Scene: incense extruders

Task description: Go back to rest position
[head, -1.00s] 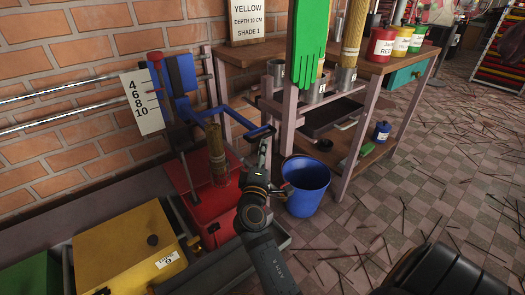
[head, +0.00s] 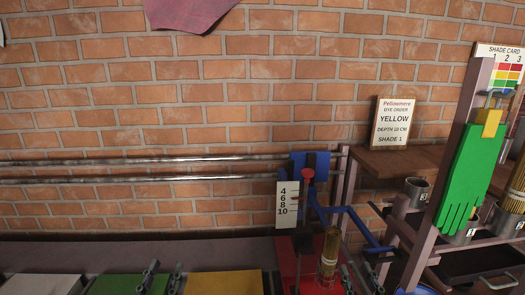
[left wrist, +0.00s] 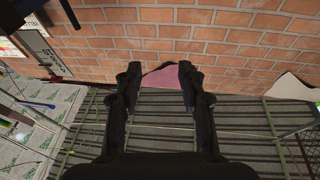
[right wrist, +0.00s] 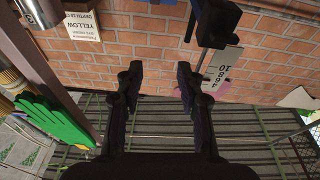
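My left gripper (head: 163,272) shows at the bottom of the head view, in front of the green and yellow vat lids. My right gripper (head: 358,272) shows at the bottom, just right of the bundle of sticks. In the left wrist view the left fingers (left wrist: 159,73) are apart with nothing between them. In the right wrist view the right fingers (right wrist: 159,73) are also apart and empty. The bundle of brown sticks (head: 330,252) stands upright at the red vat (head: 290,252), beside the blue bracket (head: 361,228).
Metal rails (head: 170,163) run along the brick wall. A depth scale (head: 287,205) hangs by the blue holder. A green glove (head: 465,175) hangs at the right, near metal cups (head: 417,188).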

